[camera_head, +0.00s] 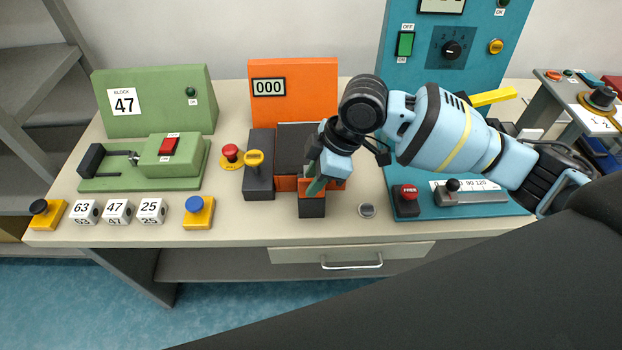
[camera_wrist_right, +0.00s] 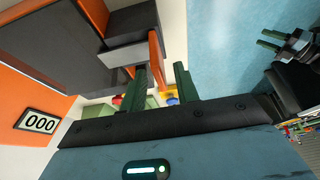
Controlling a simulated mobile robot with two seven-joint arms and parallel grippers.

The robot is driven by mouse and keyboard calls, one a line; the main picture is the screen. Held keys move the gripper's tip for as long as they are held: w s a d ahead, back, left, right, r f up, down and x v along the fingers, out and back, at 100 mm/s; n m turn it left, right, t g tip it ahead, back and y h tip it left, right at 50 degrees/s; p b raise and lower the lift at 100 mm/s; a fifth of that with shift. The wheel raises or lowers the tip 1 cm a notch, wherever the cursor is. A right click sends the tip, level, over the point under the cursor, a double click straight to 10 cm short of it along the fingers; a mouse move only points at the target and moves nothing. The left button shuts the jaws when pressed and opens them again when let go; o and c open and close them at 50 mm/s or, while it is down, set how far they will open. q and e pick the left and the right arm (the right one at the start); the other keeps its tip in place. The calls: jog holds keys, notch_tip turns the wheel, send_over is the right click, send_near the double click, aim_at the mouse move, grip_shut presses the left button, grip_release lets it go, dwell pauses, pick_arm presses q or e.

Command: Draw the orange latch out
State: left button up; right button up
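The orange latch (camera_head: 306,188) is at the front of the dark block under the orange panel, partly hidden by my right gripper (camera_head: 315,180). In the right wrist view, an orange plate (camera_wrist_right: 156,58) that looks like the latch stands upright beside a grey block. The green fingers of my right gripper (camera_wrist_right: 160,78) are apart, one on each side of the plate's near end. I cannot tell whether they touch it. My left gripper (camera_wrist_right: 270,40) shows small at the upper right of the wrist view, open and empty; it is out of the head view.
The orange panel (camera_head: 300,75) reads 000. A yellow handle (camera_head: 254,160) on a dark block and a red button (camera_head: 231,152) stand left of the latch. A teal panel with a slider (camera_head: 453,186) is at right. The bench front near a round metal button (camera_head: 367,211) is mostly clear.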

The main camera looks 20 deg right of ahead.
jog(key=shift+x, duration=0.75)
grip_shut()
